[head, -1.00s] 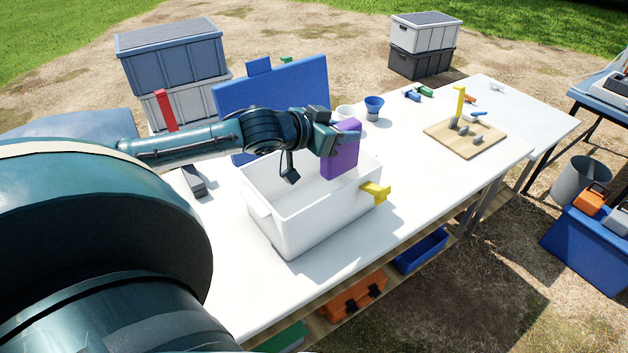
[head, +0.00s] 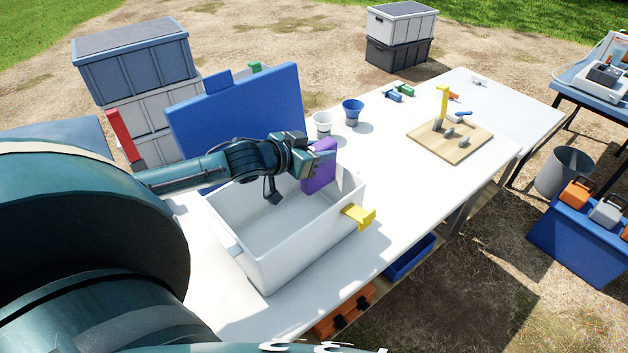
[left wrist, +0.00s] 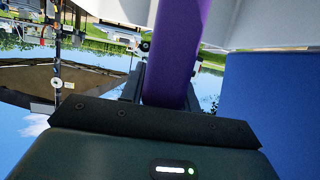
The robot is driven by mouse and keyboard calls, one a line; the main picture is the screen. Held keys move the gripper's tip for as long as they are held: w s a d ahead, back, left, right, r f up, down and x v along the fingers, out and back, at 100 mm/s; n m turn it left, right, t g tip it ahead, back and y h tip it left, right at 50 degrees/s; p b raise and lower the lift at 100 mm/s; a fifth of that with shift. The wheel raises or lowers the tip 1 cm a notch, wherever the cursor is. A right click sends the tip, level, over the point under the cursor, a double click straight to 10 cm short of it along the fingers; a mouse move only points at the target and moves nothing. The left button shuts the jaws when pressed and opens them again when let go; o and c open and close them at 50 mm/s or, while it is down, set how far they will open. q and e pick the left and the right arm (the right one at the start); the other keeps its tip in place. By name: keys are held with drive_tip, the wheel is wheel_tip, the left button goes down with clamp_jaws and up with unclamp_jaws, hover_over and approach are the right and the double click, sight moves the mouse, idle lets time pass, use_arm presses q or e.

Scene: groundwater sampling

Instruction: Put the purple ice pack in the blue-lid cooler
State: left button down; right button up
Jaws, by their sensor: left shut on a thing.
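The purple ice pack (head: 320,171) is held upright in my left gripper (head: 316,158), which is shut on it. The pack is over the right-back part of the open white cooler (head: 300,246), with its lower end around the rim level. The cooler's blue lid (head: 240,112) stands raised at the back, and a yellow latch (head: 359,216) sticks out at its front right. In the left wrist view the purple pack (left wrist: 180,50) runs up from between the jaws, and the blue lid (left wrist: 270,110) is at the right. My right gripper is not seen.
A white cup (head: 322,124) and a blue cup (head: 352,112) stand behind the cooler. A wooden board (head: 470,150) with a yellow-handled piece lies further right on the white table (head: 420,185). The table between cooler and board is clear.

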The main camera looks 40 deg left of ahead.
sight(318, 184)
use_arm(q)
wheel_tip(318, 184, down, 6)
drive_tip(key=shift+r, duration=0.25)
drive_tip(key=shift+f, duration=0.6)
drive_tip(key=shift+f+b, duration=0.3)
drive_tip(key=shift+f, duration=1.4)
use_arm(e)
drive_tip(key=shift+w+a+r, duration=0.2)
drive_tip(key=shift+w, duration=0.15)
use_arm(q)
drive_tip(key=c, duration=1)
unclamp_jaws()
drive_tip(key=shift+f, duration=0.1)
drive_tip(key=shift+c, duration=0.2)
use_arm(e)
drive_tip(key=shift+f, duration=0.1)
